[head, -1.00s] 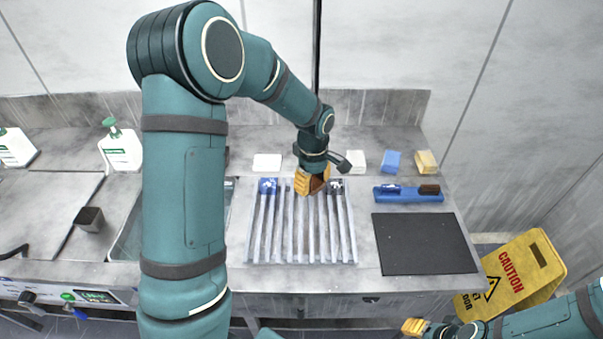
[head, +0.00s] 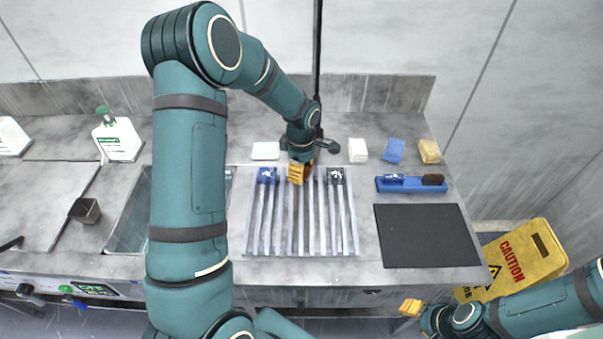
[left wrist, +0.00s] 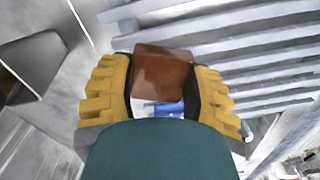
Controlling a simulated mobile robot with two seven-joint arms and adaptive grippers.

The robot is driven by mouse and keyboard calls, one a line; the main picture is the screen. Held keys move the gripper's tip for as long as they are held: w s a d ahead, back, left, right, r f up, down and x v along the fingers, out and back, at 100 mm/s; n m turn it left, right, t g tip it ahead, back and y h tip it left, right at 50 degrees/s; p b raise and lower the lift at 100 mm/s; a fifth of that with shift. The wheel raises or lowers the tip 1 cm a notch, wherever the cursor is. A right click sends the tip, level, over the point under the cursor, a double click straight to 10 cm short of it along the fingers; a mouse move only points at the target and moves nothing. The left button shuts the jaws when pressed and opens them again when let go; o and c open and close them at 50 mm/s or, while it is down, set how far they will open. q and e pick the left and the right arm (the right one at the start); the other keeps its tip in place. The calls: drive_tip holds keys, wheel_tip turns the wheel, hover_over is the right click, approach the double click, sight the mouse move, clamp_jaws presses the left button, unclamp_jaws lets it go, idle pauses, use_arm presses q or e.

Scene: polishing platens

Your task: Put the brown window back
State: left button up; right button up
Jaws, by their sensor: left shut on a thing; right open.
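The brown window (left wrist: 165,70) is a brown, glossy, square-looking piece between the yellow fingers of my left gripper (left wrist: 160,95) in the left wrist view. In the head view only a small brown part (head: 308,172) shows beside the fingers. My left gripper (head: 300,174) is shut on it over the back part of the slatted rack (head: 262,248), between a blue piece (head: 266,175) and a dark piece (head: 336,175) at the rack's back end. I cannot tell whether the window touches the rack. My right gripper (head: 411,308) is open, low in front of the counter.
A blue tray (head: 410,188) with a blue and a dark brown item lies right of the rack, behind a black mat (head: 425,236). White, blue and yellow blocks stand at the back right. A sink (head: 130,225) lies left. A yellow caution sign (head: 522,262) stands at right.

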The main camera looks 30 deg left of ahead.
use_arm(q)
drive_tip(key=shift+f, duration=0.85)
drive_tip(key=shift+f+b, duration=0.2)
drive_tip(key=shift+b, duration=0.1)
drive_tip(key=o, duration=1.2)
drive_tip(key=shift+r, duration=0.1)
drive_tip(key=shift+r+p, duration=0.15)
drive_tip(key=shift+p, duration=0.15)
wheel_tip(320, 180, up, 12)
drive_tip(key=p, duration=0.1)
